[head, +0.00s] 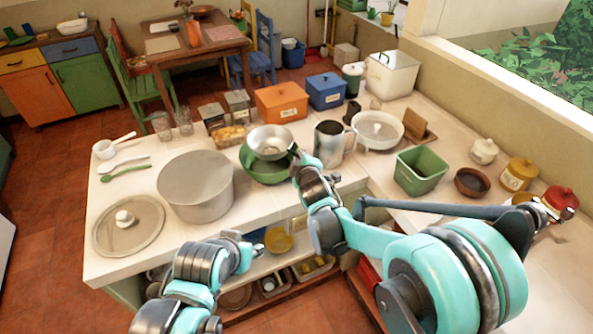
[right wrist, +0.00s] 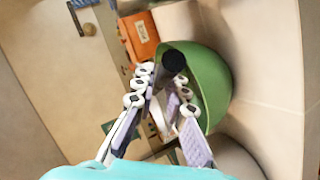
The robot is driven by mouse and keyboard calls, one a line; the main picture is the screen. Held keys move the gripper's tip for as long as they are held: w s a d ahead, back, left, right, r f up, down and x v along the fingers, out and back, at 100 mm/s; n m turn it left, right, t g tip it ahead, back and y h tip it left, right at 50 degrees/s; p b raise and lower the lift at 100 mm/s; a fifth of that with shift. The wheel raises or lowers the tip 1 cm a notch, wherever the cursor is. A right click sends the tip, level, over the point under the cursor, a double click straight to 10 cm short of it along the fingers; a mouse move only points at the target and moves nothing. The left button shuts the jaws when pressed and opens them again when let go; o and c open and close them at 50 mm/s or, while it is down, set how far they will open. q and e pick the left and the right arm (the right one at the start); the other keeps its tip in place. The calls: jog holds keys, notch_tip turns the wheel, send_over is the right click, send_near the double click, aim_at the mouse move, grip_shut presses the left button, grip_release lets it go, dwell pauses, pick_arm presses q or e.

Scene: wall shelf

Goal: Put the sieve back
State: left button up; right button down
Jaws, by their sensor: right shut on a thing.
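The sieve (head: 270,142), a shiny metal bowl shape, is over the green bowl (head: 265,172) on the white counter (head: 140,228). I cannot tell if the two touch. My right gripper (head: 298,165) is at the sieve's right side, shut on its handle. In the right wrist view a dark round handle end (right wrist: 174,62) shows at the fingertips of my right gripper (right wrist: 165,88), in front of the green bowl (right wrist: 212,85). The sieve's metal part is not clear there. My left gripper (head: 240,240) is low before the counter's front edge, with its fingers unclear.
A large pot (head: 196,188) and a lid (head: 128,226) stand left of the bowl. A metal pitcher (head: 330,145), a white bowl (head: 378,128) and a green bin (head: 420,170) stand right. Orange (head: 282,102) and blue boxes (head: 326,92) stand behind. Open shelves (head: 262,268) below hold dishes.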

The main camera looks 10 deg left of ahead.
jog(key=shift+a+f, duration=0.4)
jog(key=shift+a, duration=0.05)
notch_tip(320, 180, down, 4)
jog(key=shift+r+b, duration=0.2)
jog(key=shift+b, duration=0.6)
jog(key=shift+f, duration=0.25)
jog(key=c, duration=1.6)
grip_release()
jog(key=shift+o, duration=0.2)
